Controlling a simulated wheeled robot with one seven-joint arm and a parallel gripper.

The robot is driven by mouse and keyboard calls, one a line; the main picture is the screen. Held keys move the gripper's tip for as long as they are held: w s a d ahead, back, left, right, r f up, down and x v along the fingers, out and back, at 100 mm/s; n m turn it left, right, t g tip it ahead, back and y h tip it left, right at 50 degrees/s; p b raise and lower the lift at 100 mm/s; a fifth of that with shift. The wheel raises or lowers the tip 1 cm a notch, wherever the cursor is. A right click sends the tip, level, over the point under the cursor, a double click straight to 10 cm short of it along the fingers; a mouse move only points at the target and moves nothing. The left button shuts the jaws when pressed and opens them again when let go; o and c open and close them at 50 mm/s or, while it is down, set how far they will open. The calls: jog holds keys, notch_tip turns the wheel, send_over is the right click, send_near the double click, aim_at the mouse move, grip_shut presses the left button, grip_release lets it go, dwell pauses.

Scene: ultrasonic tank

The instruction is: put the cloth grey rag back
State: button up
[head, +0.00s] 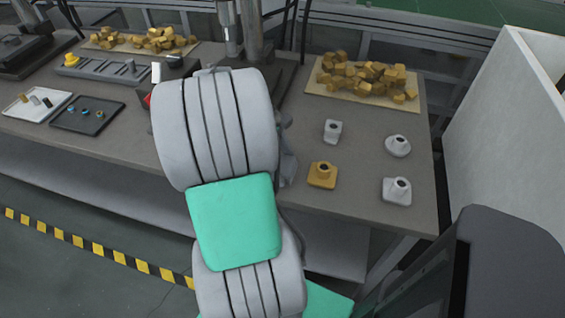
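A grey, irregular shape that looks like the grey rag (288,165) shows just past the right edge of my arm, over the middle of the workbench. Most of it is hidden behind my arm, so I cannot tell whether it lies on the bench or hangs above it. My gripper is hidden behind my own thick grey and green arm links. I cannot see whether it holds the rag.
The workbench (400,215) carries a machine column (255,30) behind my arm. A mat of yellowish blocks (365,78) lies at the back right, with several small fittings (397,190) in front. Trays (88,114) stand at left. A white wall panel (505,120) bounds the right.

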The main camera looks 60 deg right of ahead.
jog(key=o, duration=0.4)
jog(key=p+v, duration=0.5)
jog(key=v, duration=0.8)
jog(key=w+a+t, duration=0.1)
jog(key=w+a, duration=0.2)
jog(key=w+a+t+h, duration=0.1)
jog(key=w+a, duration=0.1)
jog(key=a, duration=0.1)
jog(key=w+a+t, duration=0.1)
jog(key=w+a, duration=0.2)
jog(key=shift+w+a+h, duration=0.3)
jog(key=shift+h, duration=0.1)
jog(key=w+a+t+y, duration=0.1)
jog(key=a, duration=0.6)
jog(key=w+a+f+m+t, duration=0.1)
jog(key=a+t, duration=0.1)
jog(key=a, duration=0.6)
jog(key=w+a+t+y, duration=0.1)
jog(key=a, duration=0.7)
jog(key=shift+a+f+m+t+y, duration=0.25)
jog(key=shift+f+m+t+y, duration=0.05)
jog(key=shift+f+m+t, duration=0.1)
